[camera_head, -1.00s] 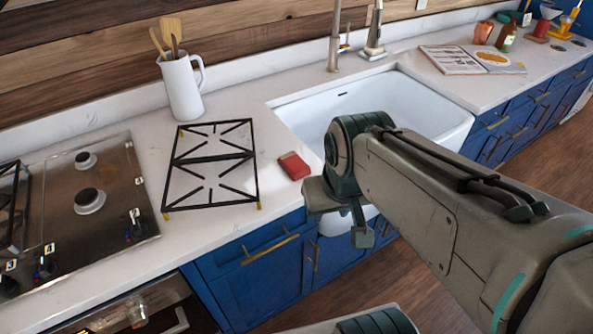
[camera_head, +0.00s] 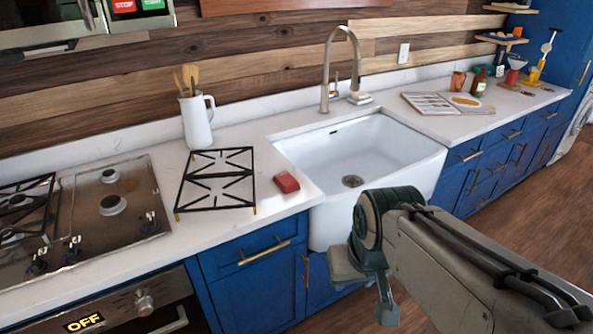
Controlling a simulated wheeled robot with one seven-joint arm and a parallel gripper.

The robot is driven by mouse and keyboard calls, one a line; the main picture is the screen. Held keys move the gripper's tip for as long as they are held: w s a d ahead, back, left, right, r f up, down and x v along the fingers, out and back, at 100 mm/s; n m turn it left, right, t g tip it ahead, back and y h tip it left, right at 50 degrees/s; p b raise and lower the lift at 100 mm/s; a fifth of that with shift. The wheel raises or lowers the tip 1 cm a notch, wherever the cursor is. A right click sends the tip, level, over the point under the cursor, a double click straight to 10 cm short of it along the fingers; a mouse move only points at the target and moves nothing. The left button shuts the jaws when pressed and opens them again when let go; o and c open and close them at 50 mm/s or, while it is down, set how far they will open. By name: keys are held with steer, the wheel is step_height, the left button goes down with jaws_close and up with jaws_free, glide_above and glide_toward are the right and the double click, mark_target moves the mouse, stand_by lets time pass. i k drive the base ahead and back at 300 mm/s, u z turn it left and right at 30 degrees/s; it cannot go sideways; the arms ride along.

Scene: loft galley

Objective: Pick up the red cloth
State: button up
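The red cloth (camera_head: 286,182) is a small folded block lying on the white countertop (camera_head: 250,222). It lies between the black stove grate and the sink, near the left rim of the sink. My gripper (camera_head: 372,290) is at the lower right of the cloth, in front of the sink and the blue cabinets, apart from the cloth. From this view I cannot make out whether its fingers are open or shut, and I see nothing held in it.
A loose black grate (camera_head: 216,180) lies left of the cloth. A white sink (camera_head: 385,150) with a tall faucet (camera_head: 328,70) is to the right. A white pitcher (camera_head: 197,122) with wooden utensils stands behind. A steel cooktop (camera_head: 125,215) is at left. An open book (camera_head: 450,103) lies farther right.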

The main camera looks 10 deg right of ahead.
mark_target(288, 184)
steer(key=u, duration=0.05)
steer(key=i, duration=1.3)
steer(key=u, duration=0.25)
steer(key=k, duration=1.1)
steer(key=u, duration=0.15)
steer(key=i, duration=1)
steer(key=z, duration=0.3)
